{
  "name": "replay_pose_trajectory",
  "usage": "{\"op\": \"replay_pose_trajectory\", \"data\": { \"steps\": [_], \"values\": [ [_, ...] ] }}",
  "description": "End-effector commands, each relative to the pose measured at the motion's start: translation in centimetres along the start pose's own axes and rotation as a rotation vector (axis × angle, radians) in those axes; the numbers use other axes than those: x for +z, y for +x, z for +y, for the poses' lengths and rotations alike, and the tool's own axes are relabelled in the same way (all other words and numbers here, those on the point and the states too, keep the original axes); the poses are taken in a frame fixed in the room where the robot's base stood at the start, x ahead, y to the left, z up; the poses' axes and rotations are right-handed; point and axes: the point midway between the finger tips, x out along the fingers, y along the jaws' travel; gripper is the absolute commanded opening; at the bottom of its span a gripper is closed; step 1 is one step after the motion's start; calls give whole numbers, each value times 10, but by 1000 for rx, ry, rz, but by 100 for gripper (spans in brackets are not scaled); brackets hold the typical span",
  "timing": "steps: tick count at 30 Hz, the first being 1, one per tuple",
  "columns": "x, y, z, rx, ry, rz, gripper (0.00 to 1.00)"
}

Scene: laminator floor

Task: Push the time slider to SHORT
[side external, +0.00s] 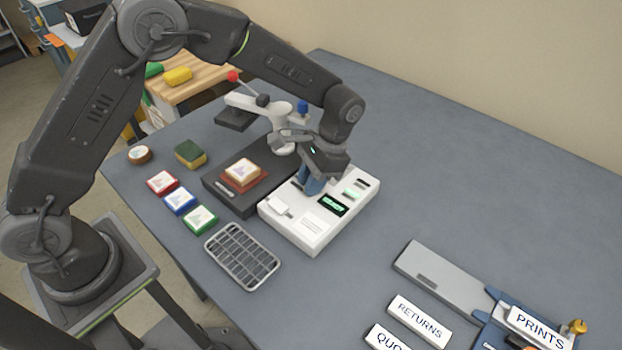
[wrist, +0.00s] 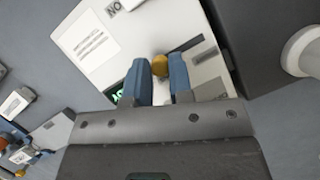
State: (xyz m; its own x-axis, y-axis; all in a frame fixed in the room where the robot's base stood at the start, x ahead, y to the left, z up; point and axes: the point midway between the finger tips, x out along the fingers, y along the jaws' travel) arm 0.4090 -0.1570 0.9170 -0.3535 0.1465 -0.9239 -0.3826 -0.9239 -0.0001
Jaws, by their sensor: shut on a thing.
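The white control box (side external: 305,240) sits on the grey table, with a lit green display (side external: 334,204) on its top. In the wrist view the box top (wrist: 105,72) fills the upper middle. A small yellow-orange knob (wrist: 159,65), which looks like the time slider's, sits between the blue fingertips of my gripper (wrist: 160,72). A dark slot (wrist: 187,46) runs off to the right of the knob. My gripper (side external: 311,188) points down over the box in the side view and is shut on the knob, which it hides there. No SHORT mark is readable.
A dark press base (side external: 228,200) with a wooden block (side external: 242,171) stands left of the box, below a lever with a red ball (side external: 233,76). A wire rack (side external: 243,257) lies in front. Labelled RETURNS and PRINTS plates lie front right. The back right table is clear.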

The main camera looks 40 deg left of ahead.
Motion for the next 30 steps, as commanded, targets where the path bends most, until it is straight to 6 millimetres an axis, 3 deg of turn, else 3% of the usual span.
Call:
{"op": "replay_pose_trajectory", "data": {
  "steps": [5, 15, 24, 30],
  "values": [
    [0, 0, 0, 0, 0, 0, 0],
    [1, 0, -2, 0, -1, 0, 0],
    [15, 6, -40, 0, -2, 1, 0],
    [16, 6, -43, -4, 0, 0, 0]
  ]
}}
